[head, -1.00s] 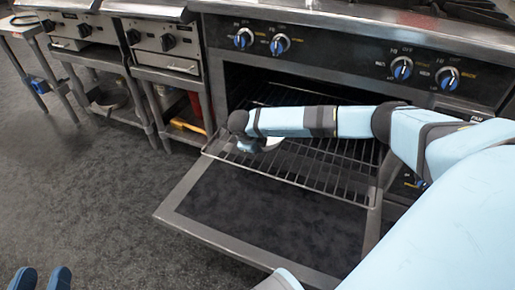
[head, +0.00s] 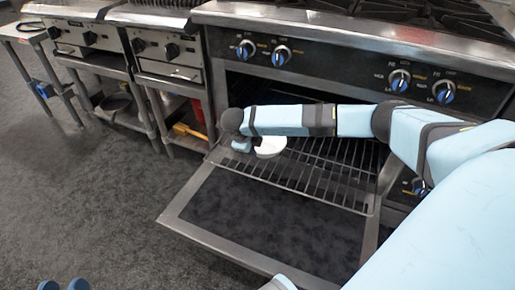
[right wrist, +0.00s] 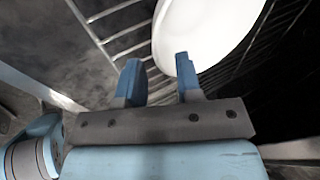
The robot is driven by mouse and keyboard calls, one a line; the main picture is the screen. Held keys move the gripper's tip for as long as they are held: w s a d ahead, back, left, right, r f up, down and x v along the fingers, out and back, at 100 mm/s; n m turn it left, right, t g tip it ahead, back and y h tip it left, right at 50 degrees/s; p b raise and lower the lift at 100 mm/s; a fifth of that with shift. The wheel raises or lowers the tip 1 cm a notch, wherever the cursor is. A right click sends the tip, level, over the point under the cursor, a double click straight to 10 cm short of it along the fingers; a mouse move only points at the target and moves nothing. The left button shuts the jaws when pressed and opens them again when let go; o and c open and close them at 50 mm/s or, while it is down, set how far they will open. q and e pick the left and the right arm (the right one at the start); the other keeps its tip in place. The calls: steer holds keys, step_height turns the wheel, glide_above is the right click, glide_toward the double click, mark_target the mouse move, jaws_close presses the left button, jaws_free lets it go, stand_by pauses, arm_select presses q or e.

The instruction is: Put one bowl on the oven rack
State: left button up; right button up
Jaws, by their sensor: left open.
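A white bowl (head: 271,147) sits on the left front part of the pulled-out oven rack (head: 330,185), partly hidden behind my right arm. My right gripper (head: 241,146) is just left of the bowl, mostly hidden by its own wrist. In the right wrist view, the bowl (right wrist: 212,28) lies beyond the fingertips, over the rack wires. The right gripper (right wrist: 157,75) has its fingers apart with nothing held between them; one finger overlaps the bowl in view, and I cannot tell if it touches. My left gripper (head: 62,285) is open and empty at the bottom left edge.
The oven door (head: 265,215) hangs open below the rack. The oven's knob panel (head: 340,65) is above my right arm. Smaller cooking units (head: 165,50) with shelves stand to the left. The dark floor (head: 90,190) at left is clear.

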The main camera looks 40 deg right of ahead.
arm_select(q)
steer(key=shift+s+d+n+p, duration=0.3)
steer(key=shift+s+n+p, duration=0.25)
steer(key=shift+n+p, duration=0.3)
arm_select(e)
steer(key=v, duration=0.5)
steer(key=shift+a+r, duration=0.1)
steer(key=shift+r, duration=0.1)
arm_select(q)
steer(key=shift+r, duration=0.1)
